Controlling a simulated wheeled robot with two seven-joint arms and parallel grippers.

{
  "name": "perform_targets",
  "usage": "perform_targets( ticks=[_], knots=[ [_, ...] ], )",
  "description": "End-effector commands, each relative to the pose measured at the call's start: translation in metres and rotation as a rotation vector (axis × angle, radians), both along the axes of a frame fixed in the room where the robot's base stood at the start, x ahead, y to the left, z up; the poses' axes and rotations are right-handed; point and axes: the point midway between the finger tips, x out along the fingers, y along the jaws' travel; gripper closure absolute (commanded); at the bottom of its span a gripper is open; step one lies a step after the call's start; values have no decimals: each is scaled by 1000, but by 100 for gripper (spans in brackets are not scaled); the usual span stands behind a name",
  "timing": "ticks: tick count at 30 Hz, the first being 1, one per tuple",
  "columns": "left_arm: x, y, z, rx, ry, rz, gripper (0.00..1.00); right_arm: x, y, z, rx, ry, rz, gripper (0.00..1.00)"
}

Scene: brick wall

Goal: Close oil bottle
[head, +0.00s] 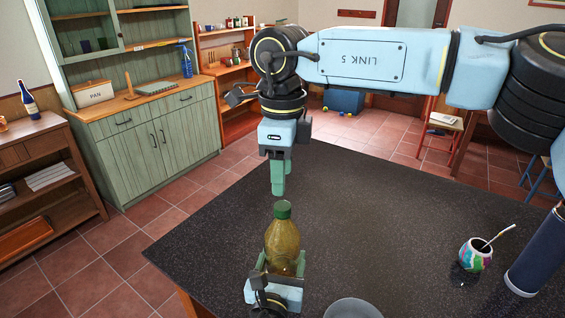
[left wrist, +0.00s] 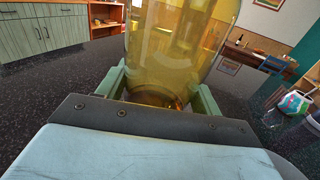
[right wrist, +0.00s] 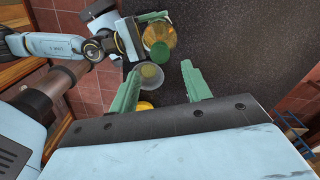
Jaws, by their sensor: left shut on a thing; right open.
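The oil bottle (head: 282,248) stands upright near the table's front edge, with yellow-green oil inside and a green cap (head: 283,210) on its top. I cannot tell how tightly the cap sits. My left gripper (head: 278,268) is shut around the lower part of the bottle; the bottle also fills the left wrist view (left wrist: 165,55) between the two green fingers. My right gripper (head: 278,185) points down just above the cap, apart from it. In the right wrist view its fingers (right wrist: 160,85) are spread and empty, with the bottle (right wrist: 162,35) beyond them.
A grey round vessel (head: 352,309) stands right of the bottle at the front edge. The middle and back of the dark table (head: 370,200) are clear.

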Motion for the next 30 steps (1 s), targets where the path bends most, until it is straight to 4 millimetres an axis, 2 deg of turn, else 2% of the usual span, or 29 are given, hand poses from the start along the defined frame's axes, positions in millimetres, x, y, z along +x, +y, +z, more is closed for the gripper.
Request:
perform_targets(
  ticks=[6, 12, 17, 24, 25, 30],
  knots=[
    [0, 0, 0, 0, 1, 0, 98, -1, -1, -36, -2, 4, 1, 52],
    [0, 0, 0, 0, 1, 0, 98, 0, 0, -60, -2, 2, 1, 52],
    [0, 0, 0, 0, 1, 0, 98, -1, 0, -68, -1, 2, 1, 52],
    [0, 0, 0, 0, 1, 0, 98, 0, 0, -68, -1, 1, 1, 52],
    [0, 0, 0, 0, 1, 0, 98, 0, 0, -68, -1, 1, 1, 53],
    [0, 0, 0, 0, 1, 0, 98, 0, 0, -68, -1, 1, 1, 75]
  ],
)
